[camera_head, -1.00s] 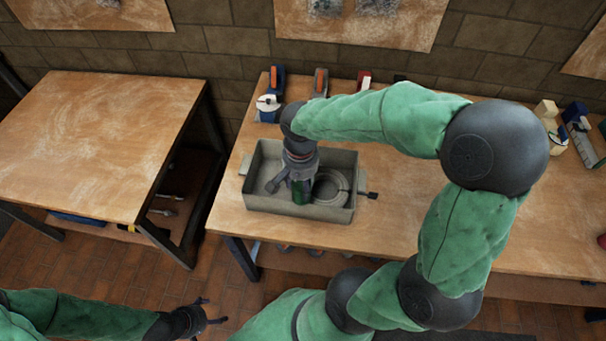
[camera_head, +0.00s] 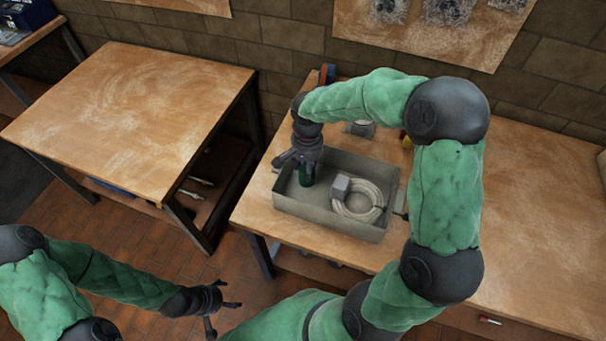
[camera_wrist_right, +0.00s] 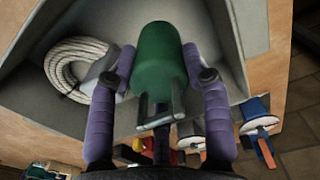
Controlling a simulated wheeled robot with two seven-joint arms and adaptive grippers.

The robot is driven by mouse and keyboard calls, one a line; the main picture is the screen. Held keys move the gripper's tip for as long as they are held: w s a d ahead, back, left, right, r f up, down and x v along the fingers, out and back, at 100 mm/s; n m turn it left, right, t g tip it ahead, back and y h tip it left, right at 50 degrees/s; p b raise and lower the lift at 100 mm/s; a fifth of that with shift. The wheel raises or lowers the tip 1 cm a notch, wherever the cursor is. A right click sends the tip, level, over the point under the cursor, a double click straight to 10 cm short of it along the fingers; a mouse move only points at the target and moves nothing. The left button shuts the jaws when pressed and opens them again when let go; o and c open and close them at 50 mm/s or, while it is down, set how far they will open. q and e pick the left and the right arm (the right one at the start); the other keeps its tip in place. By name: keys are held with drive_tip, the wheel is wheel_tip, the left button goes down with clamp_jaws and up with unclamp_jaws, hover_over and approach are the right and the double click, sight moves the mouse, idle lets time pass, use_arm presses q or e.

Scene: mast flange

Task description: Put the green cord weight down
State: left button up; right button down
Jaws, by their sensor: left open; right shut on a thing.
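The green cord weight (camera_head: 306,175) is a small dark green cylinder, held by my right gripper (camera_head: 305,166) at the left end of the grey tray (camera_head: 325,217). In the right wrist view the weight (camera_wrist_right: 160,58) sits between the two purple fingers of the right gripper (camera_wrist_right: 158,75). The tray floor shows beyond it; I cannot tell whether the weight touches the floor. A coil of pale cord (camera_head: 362,207) with a grey block (camera_head: 341,186) lies in the tray's right half, apart from the weight. My left gripper (camera_head: 220,314) is open and empty, low over the floor.
The tray stands on the right wooden workbench (camera_head: 520,220). Tools lie behind it, including a blue and orange one (camera_wrist_right: 258,128) in the wrist view. A second, bare workbench (camera_head: 130,110) stands at the left, across a gap. The tray's middle floor is partly clear.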

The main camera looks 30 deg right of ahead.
sight(303, 171)
drive_tip(key=shift+w+a+f, duration=0.1)
drive_tip(key=shift+w+f, duration=0.7)
drive_tip(key=shift+f, duration=0.15)
drive_tip(key=shift+w+f+b, duration=0.15)
drive_tip(key=shift+f+b, duration=0.5)
drive_tip(key=shift+f, duration=1)
drive_tip(key=shift+f, duration=0.2)
drive_tip(key=c, duration=0.8)
unclamp_jaws()
drive_tip(key=shift+c, duration=0.2)
drive_tip(key=shift+r, duration=0.15)
drive_tip(key=shift+r, duration=0.3)
wheel_tip(303, 171, up, 12)
drive_tip(key=p, duration=0.3)
drive_tip(key=shift+f, duration=0.2)
